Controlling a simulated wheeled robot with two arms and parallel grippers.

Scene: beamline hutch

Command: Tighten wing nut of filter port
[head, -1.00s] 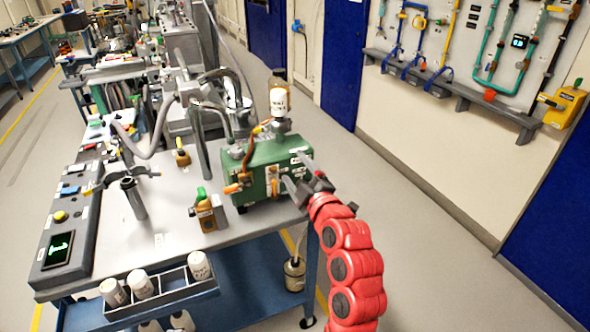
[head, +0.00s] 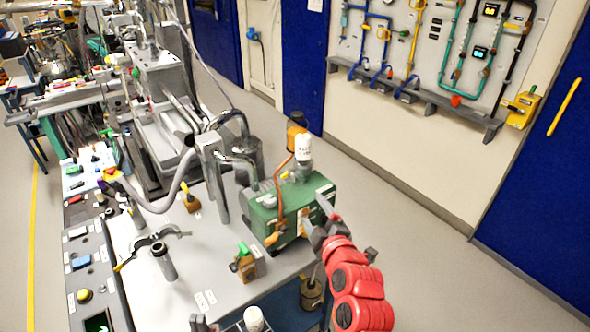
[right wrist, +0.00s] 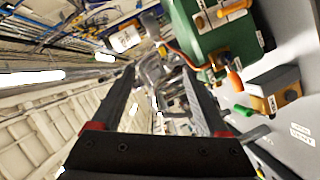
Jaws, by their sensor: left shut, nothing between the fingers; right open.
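A green pump box (head: 290,205) stands on the grey bench top, with a white-capped upright fitting (head: 303,149) and an orange line on top. An orange-tipped fitting (head: 272,238) sticks out low on its front; I cannot tell for sure which part is the filter port's wing nut. My right gripper (head: 320,226), on the red arm, is at the box's right front corner. In the right wrist view its jaws (right wrist: 159,70) are open and empty, with the green box (right wrist: 205,35) beyond the right finger.
A small tan block with a green handle (head: 247,263) stands before the pump. A post with a clamp (head: 164,262) and a grey upright (head: 215,180) stand to its left. A bottle (head: 254,319) sits at the front edge. Floor is clear on the right.

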